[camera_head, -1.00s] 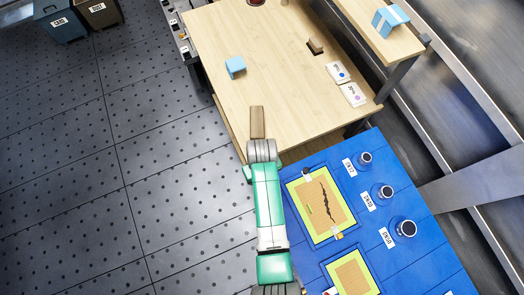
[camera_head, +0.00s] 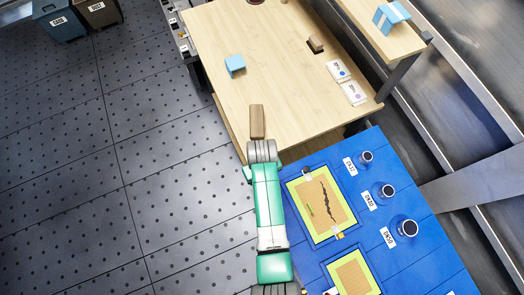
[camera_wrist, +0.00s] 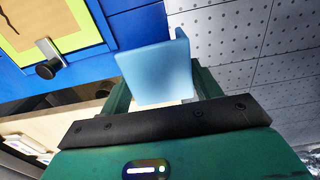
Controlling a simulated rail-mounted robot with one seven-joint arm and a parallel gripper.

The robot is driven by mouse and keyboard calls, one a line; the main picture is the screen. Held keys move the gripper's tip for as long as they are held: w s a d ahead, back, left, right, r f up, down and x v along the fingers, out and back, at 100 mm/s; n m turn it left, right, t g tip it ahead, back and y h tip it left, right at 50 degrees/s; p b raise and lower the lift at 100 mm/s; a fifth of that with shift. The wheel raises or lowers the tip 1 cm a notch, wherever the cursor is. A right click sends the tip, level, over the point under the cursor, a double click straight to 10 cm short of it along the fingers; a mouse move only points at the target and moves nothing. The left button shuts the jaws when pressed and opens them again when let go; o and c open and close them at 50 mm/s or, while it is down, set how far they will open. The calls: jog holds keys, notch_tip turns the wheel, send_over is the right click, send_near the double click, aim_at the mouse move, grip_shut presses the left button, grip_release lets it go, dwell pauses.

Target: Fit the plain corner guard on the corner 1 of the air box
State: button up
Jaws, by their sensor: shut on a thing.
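My gripper (camera_wrist: 155,90) is shut on a light blue plain corner guard (camera_wrist: 158,70) in the wrist view. The guard has a broad flat face and an upright wall at its right. In the head view the guard and the fingertips are hidden under my arm, around the gap between the wooden table and the blue surface. A yellow-bordered tan panel (camera_head: 329,222) with a dark jagged mark lies on the blue surface; part of it shows upper left in the wrist view (camera_wrist: 68,14). I cannot tell for sure which thing is the air box, and no corner 1 mark is readable.
The wooden table (camera_head: 290,95) holds another light blue piece (camera_head: 235,64), a brown block (camera_head: 316,43) and white cards (camera_head: 353,93). A striped blue piece (camera_head: 390,17) sits on the far-right bench.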

jog(key=shift+f, duration=0.1)
jog(key=shift+f+b, duration=1.15)
jog(key=shift+f, duration=0.3)
